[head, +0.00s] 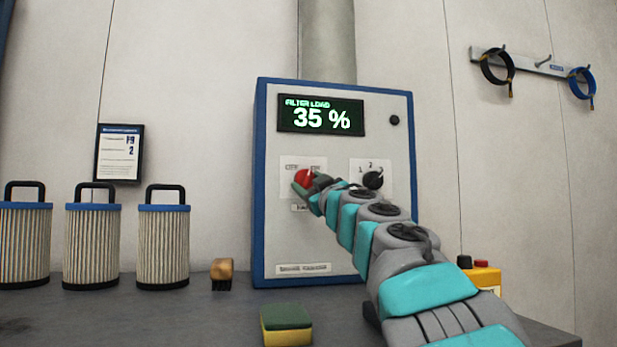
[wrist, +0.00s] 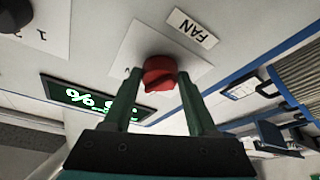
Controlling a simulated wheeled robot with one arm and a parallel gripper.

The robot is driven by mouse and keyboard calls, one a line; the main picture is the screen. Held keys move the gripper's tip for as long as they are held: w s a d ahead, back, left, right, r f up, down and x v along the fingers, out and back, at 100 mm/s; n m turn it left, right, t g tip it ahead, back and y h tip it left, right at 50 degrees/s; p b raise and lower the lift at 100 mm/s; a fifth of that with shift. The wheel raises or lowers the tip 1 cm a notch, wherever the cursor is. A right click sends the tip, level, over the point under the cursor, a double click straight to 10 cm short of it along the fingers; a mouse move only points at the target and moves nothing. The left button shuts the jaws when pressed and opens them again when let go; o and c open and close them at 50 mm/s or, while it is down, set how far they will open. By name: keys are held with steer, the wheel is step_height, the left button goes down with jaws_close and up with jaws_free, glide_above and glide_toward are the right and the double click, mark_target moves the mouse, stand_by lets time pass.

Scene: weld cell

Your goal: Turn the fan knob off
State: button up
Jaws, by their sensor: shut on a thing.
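The red fan knob (head: 302,178) sits on a white plate (head: 287,165) on the left of the control panel's face. In the wrist view the red knob (wrist: 160,73) is between my gripper's two green fingers, beside a label reading FAN (wrist: 193,28). My gripper (head: 306,187) is shut on the knob; in the head view it partly covers the knob and its plate. The plate's position markings are mostly hidden or too small to read, so I cannot tell which setting the knob points at.
The panel (head: 265,235) has a display (head: 320,114) reading FILTER LOAD 35 % and a black selector knob (head: 373,180) close to my arm. Several filter cartridges (head: 163,250), a brush (head: 222,272) and a sponge (head: 286,325) stand on the bench. A yellow button box (head: 487,278) is at right.

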steer(key=n+g+p, duration=0.1)
steer(key=n+p, duration=0.1)
steer(key=r+n+y+p, duration=0.1)
steer(key=n+p, duration=0.1)
steer(key=n, duration=0.1)
steer(key=shift+d+g+y, duration=0.2)
steer(key=shift+g+y, duration=0.1)
steer(key=shift+g, duration=0.1)
steer(key=n+g+p, duration=0.1)
steer(key=n+p, duration=0.2)
steer(key=shift+d, duration=0.15)
steer(key=n+g, duration=0.1)
steer(key=n, duration=0.3)
steer(key=shift+w+g, duration=0.1)
steer(key=shift+g, duration=0.3)
steer(key=shift+n+g, duration=0.4)
steer(key=shift+n, duration=0.8)
steer(key=o, duration=1.4)
steer(key=shift+c, duration=0.2)
